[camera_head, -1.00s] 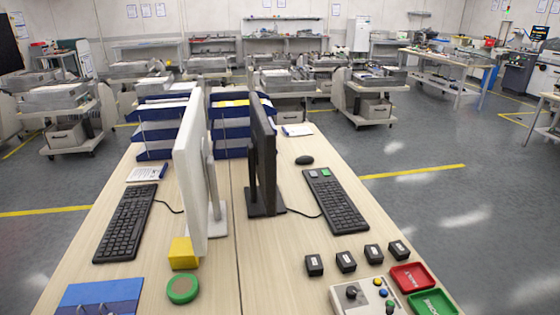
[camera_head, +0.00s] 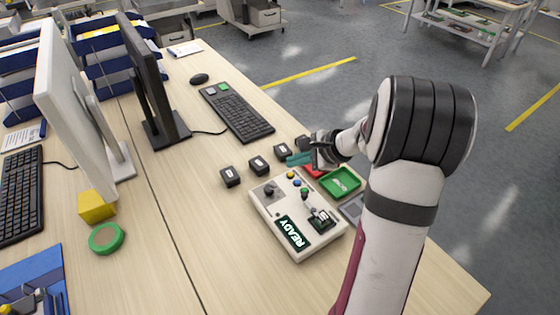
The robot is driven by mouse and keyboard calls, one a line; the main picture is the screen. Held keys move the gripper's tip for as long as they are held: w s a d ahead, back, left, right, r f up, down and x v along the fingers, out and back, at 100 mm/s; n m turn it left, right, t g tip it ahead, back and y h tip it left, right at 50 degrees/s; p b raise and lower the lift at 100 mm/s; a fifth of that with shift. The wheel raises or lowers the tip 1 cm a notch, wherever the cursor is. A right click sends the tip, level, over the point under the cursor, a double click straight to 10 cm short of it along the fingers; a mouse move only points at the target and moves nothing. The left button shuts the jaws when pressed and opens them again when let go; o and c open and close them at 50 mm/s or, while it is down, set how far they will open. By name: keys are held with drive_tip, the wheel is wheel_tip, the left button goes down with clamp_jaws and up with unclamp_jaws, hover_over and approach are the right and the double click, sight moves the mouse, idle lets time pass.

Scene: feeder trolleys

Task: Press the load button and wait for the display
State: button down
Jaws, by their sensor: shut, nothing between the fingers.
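A beige control box (camera_head: 275,222) sits on the table in the right part of the camera view. Its display (camera_head: 291,233) shows READY in light letters on dark green. No label is readable, so I cannot tell which is the load button. A dark knob (camera_head: 269,190) is on its left side and a black part (camera_head: 321,217) on its right. My gripper (camera_head: 292,160) is shut and empty, its teal fingers just beyond the buttons, apparently above the table.
Small black blocks (camera_head: 259,166) stand in a row beyond the box. A green tray (camera_head: 340,182) and a partly hidden red tray (camera_head: 316,171) lie to its right. A keyboard (camera_head: 237,113) and monitors (camera_head: 145,85) stand farther back. Bare tabletop lies left of the box.

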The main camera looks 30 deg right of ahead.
drive_tip(key=m+h, duration=0.1)
drive_tip(key=m, duration=0.1)
hover_over(305, 190)
drive_tip(key=s, duration=0.1)
wheel_tip(305, 190, down, 2)
drive_tip(key=shift+d+t, duration=0.3)
drive_tip(key=shift+d, duration=0.05)
drive_tip(key=shift+f, duration=4.4)
drive_tip(key=shift+f, duration=0.4)
drive_tip(key=shift+f, duration=0.4)
drive_tip(key=shift+r, duration=0.8)
